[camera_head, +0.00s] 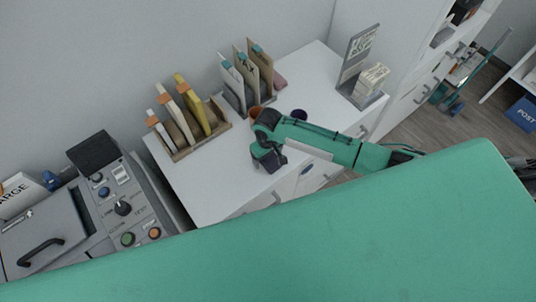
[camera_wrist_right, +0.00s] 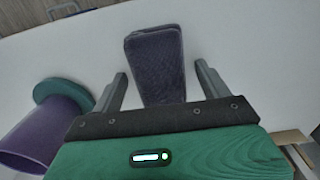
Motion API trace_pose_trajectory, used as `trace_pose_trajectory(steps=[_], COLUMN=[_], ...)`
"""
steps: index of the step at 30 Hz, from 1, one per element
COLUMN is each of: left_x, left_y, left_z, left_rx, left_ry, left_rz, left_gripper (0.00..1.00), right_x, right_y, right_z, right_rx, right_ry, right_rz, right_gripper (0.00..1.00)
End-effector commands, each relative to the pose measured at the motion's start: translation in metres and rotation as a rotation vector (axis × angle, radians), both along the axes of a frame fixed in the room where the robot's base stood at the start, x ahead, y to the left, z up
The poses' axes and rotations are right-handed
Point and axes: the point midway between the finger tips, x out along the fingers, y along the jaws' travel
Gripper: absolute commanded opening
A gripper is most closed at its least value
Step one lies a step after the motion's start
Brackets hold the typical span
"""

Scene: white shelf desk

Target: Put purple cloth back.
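A dark purple-grey folded cloth (camera_wrist_right: 155,62) lies on the white surface in the right wrist view. My right gripper (camera_wrist_right: 162,75) is open, with its fingers spread on either side of the cloth's near end; the cloth's far end extends past the fingertips. I cannot tell whether a finger touches it. In the head view, my right gripper (camera_head: 268,160) is over the front part of the white desk (camera_head: 215,180). The cloth cannot be made out clearly there. My left gripper is not in view.
A purple cylinder with a green end (camera_wrist_right: 35,130) lies left of the gripper. A grey machine (camera_head: 125,205) stands left.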

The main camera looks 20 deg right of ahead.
Motion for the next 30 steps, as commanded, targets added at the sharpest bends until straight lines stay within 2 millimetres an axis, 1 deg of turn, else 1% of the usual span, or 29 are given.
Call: trace_pose_trajectory(steps=[5, 8, 11, 21, 25, 30], left_x=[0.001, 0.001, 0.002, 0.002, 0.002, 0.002], left_y=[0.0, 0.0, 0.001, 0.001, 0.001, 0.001], left_z=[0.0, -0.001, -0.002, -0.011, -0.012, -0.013], left_rx=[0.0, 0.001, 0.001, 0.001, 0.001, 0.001], left_ry=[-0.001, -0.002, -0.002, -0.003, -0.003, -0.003], left_rz=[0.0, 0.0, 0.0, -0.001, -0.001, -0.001], left_gripper=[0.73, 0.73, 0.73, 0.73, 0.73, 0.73], right_x=[0.0, 0.001, 0.001, 0.001, 0.001, 0.0], right_y=[0.0, 0.0, 0.0, 0.0, 0.0, 0.0], right_z=[0.001, 0.008, 0.022, 0.093, 0.111, 0.122], right_rx=[0.0, 0.002, 0.002, 0.001, 0.001, 0.0], right_ry=[-0.001, -0.002, -0.002, -0.004, -0.001, 0.0], right_rz=[0.0, 0.0, 0.001, 0.002, 0.0, 0.0], right_gripper=[0.78, 0.78, 0.78, 0.78, 0.78, 0.78])
